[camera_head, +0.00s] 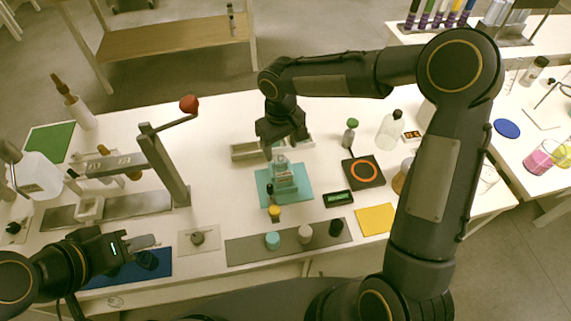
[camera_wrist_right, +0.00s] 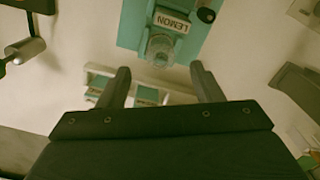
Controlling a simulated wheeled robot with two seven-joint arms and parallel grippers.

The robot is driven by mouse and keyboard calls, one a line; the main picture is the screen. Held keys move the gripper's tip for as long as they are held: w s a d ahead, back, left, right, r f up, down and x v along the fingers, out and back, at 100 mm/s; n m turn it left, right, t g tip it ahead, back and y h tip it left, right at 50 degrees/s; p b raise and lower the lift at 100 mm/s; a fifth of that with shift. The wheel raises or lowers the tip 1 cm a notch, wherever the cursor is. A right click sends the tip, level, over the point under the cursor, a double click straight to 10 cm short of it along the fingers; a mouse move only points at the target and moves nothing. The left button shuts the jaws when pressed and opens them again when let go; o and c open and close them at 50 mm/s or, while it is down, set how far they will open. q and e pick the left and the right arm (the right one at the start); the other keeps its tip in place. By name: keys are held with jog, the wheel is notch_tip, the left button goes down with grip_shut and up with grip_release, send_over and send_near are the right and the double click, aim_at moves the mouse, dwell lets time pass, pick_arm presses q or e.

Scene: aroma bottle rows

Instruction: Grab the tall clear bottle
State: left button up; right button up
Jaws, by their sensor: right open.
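A clear bottle (camera_head: 284,178) stands on a teal mat (camera_head: 263,190) in the middle of the table. In the right wrist view its clear round top (camera_wrist_right: 160,49) shows beside a white LEMON label (camera_wrist_right: 172,20). My right gripper (camera_head: 285,148) is just above and behind it in the head view. In the wrist view my right gripper (camera_wrist_right: 158,85) is open, its fingers apart with no bottle between them. Another clear bottle (camera_head: 388,132) with a dark cap is further right. My left gripper (camera_head: 145,250) looks open and empty over a blue mat (camera_head: 160,270).
A pale compartment tray (camera_head: 243,151) lies behind the bottle. A small yellow-topped vial (camera_head: 274,213) and a dark-topped one stand close in front. A black plate with an orange ring (camera_head: 378,171) is to the right. A lever stand (camera_head: 165,165) rises left.

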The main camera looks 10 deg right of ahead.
aim_at(281, 161)
notch_tip(281, 161, down, 7)
jog(key=shift+w+p, duration=0.1)
jog(key=shift+p, duration=0.3)
jog(key=c, duration=1.1)
